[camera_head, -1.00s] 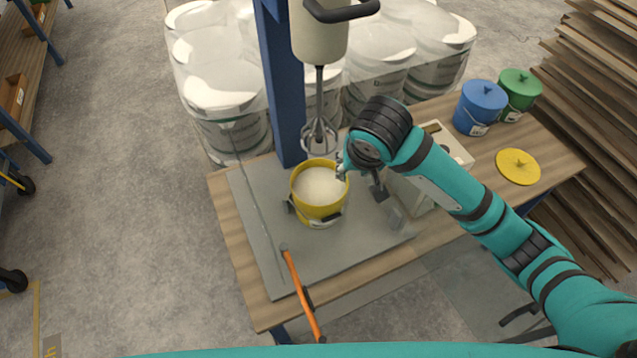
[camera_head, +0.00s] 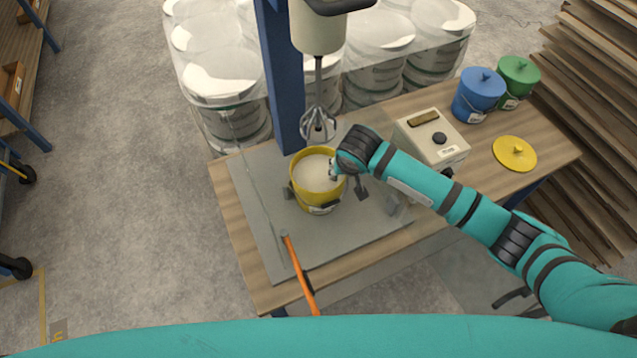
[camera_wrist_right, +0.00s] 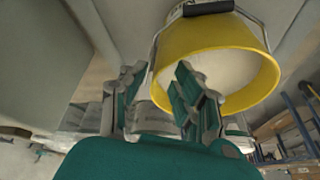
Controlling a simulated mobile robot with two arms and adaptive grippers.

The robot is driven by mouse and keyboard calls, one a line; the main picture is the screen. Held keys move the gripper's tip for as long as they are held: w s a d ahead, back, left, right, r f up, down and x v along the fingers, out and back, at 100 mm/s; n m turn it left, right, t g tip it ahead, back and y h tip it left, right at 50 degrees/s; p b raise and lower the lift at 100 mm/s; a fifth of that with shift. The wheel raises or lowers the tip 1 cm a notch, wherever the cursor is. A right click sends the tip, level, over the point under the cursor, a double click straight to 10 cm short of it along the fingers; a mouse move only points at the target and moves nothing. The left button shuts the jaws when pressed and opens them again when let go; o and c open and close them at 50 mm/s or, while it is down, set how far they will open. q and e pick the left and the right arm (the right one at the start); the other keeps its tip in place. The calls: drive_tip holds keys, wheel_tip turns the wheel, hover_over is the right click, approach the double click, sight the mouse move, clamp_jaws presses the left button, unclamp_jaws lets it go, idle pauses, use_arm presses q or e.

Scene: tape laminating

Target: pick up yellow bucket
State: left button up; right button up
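The yellow bucket (camera_head: 318,196) stands upright on the grey plate under the mixer whisk (camera_head: 318,126), filled with pale material. Its dark handle hangs at the near side. My right gripper (camera_head: 336,171) is at the bucket's right rim, partly hidden by its own wrist. In the right wrist view the fingers (camera_wrist_right: 159,75) are open and apart, with the left edge of the bucket (camera_wrist_right: 185,45) showing between and beyond them. The right finger overlaps the rim in the picture; I cannot tell whether it touches. The black handle grip (camera_wrist_right: 208,7) shows at the top. My left gripper is not in view.
The mixer (camera_head: 318,25) hangs over the bucket from a blue column (camera_head: 280,80). A control box (camera_head: 432,138), yellow lid (camera_head: 515,153), blue bucket (camera_head: 478,98) and green bucket (camera_head: 517,80) stand to the right. An orange-handled tool (camera_head: 300,275) lies at the table's front.

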drive_tip(key=x, duration=0.3)
drive_tip(key=shift+f, duration=0.2)
clamp_jaws()
drive_tip(key=shift+w+a+r, duration=0.1)
drive_tip(key=shift+r, duration=0.05)
